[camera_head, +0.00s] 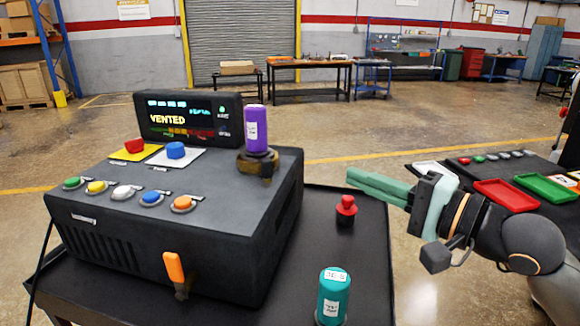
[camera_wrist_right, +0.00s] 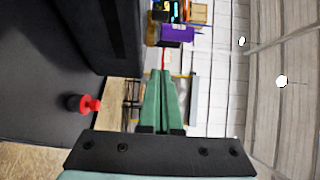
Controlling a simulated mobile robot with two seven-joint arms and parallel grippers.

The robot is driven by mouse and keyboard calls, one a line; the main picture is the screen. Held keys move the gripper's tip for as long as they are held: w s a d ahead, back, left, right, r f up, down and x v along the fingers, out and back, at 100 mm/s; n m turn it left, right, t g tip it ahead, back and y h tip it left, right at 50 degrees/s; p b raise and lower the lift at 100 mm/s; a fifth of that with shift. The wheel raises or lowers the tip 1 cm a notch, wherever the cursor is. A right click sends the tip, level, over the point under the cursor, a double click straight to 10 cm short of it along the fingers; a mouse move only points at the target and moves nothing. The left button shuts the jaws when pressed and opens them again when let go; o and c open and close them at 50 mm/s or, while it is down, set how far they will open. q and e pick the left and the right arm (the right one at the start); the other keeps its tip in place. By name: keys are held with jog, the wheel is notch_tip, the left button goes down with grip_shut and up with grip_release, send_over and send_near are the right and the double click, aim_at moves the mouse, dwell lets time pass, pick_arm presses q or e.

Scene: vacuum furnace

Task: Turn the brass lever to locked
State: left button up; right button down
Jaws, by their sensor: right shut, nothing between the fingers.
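A dark control box (camera_head: 200,190) has an orange-handled lever (camera_head: 174,267) low on its front face, the handle upright and tilted slightly left above a dark brass-coloured pivot. A brass-coloured collar (camera_head: 258,163) sits on the box's top right, under a purple cylinder (camera_head: 256,128); I cannot tell whether it carries a lever. The screen (camera_head: 188,119) reads VENTED. My right gripper (camera_head: 350,178) is shut and empty, right of the box and apart from it, its fingers pointing left. The shut fingers also show in the right wrist view (camera_wrist_right: 162,75). My left gripper is out of view.
A red knobbed piece (camera_head: 346,209) stands on the black table (camera_head: 365,260) below my right gripper; it also shows in the wrist view (camera_wrist_right: 84,103). A teal cylinder (camera_head: 333,298) stands near the front. Red and green trays (camera_head: 507,195) lie farther right.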

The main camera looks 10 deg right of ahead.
aim_at(265, 167)
jog(key=w+a+p, duration=0.2)
jog(key=w+a, duration=0.5)
jog(key=a, duration=0.2)
jog(key=shift+a+p, duration=0.25)
jog(key=shift+p, duration=0.05)
dwell(0.4)
